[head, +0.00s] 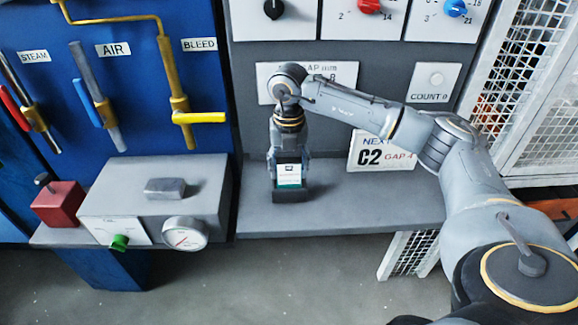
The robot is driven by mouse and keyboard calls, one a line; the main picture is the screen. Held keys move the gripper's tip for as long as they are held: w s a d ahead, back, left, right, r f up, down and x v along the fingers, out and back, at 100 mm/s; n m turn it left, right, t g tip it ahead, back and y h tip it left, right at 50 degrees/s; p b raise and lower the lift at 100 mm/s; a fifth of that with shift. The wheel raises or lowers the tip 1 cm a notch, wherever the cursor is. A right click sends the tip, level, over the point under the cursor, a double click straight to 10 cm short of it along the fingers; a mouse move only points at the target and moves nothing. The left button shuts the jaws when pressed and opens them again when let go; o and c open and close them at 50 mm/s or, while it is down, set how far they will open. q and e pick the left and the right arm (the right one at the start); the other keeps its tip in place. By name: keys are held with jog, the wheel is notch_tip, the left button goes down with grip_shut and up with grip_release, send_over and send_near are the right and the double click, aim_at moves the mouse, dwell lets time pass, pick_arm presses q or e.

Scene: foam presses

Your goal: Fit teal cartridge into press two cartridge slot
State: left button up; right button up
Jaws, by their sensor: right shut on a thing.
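The teal cartridge (289,180), with a white label on its upper part, is upright low over the grey shelf (350,212). My right gripper (289,168) points down from above and is shut on the cartridge. Directly under the cartridge is a dark block (291,197) on the shelf. I cannot tell whether the cartridge sits in this block or only touches it. The fingertips are small and partly hidden by the gripper body. My left gripper is not in view.
A grey box with a gauge (184,233) and a red block (58,204) stand to the left. A "NEXT C2 GAP 4" card (382,153) is behind the shelf. Knobs, including a red one (369,5), are above. The shelf right of the gripper is clear.

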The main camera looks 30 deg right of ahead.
jog(key=o, duration=1.3)
jog(key=shift+f, duration=0.1)
jog(key=shift+r, duration=0.3)
jog(key=shift+w+r, duration=0.1)
jog(key=shift+r, duration=0.2)
notch_tip(320, 180, up, 10)
jog(key=shift+b, duration=0.9)
jog(key=shift+r, duration=0.6)
